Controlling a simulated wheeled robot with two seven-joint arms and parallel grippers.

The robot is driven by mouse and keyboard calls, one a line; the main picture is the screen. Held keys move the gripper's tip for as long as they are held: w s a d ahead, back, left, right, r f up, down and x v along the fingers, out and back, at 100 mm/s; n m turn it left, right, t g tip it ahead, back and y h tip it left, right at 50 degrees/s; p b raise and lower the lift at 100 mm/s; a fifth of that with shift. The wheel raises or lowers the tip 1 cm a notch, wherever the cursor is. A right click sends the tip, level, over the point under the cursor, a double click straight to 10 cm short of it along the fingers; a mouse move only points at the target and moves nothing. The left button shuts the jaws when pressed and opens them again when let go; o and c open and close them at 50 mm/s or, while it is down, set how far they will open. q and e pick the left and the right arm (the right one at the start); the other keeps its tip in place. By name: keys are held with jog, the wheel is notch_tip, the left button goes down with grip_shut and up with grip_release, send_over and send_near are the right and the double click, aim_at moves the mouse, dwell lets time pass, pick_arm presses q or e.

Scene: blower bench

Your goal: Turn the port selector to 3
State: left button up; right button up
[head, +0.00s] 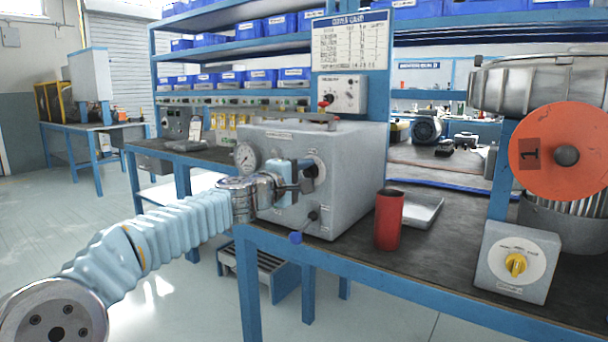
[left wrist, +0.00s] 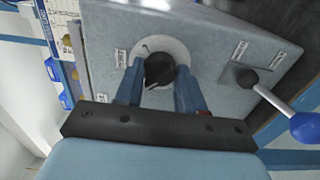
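A grey box (head: 345,143) on the bench has a round pale dial plate (head: 319,160) on its front, which I take for the port selector. In the left wrist view its black knob (left wrist: 159,71) sits on the pale plate (left wrist: 177,50); the markings are too small to read. My left gripper (head: 304,178) is at the dial. The left wrist view shows its two blue fingers (left wrist: 160,76) open, one on each side of the knob, with small gaps visible. The fingers partly hide the plate. My right gripper is not in view.
A blue-ended lever (head: 296,238) sticks out low on the box; it also shows in the left wrist view (left wrist: 304,127). A pressure gauge (head: 246,157) is left of the dial. A red cylinder (head: 389,220) and a yellow-knobbed switch box (head: 516,264) stand to the right.

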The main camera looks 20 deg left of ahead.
pick_arm(q)
jog(key=c, duration=0.4)
jog(key=shift+f+m, duration=0.1)
jog(key=shift+m, duration=0.3)
jog(key=shift+m+b, duration=0.75)
jog(key=shift+m, duration=0.15)
jog(key=m+b, duration=0.2)
jog(key=m, duration=0.2)
jog(key=shift+f+m, duration=0.1)
jog(key=shift+m, duration=0.2)
jog(key=m+b, duration=0.3)
jog(key=m, duration=0.3)
jog(key=shift+b, duration=0.35)
jog(key=shift+m+b, duration=0.9)
jog(key=shift+m, duration=1.4)
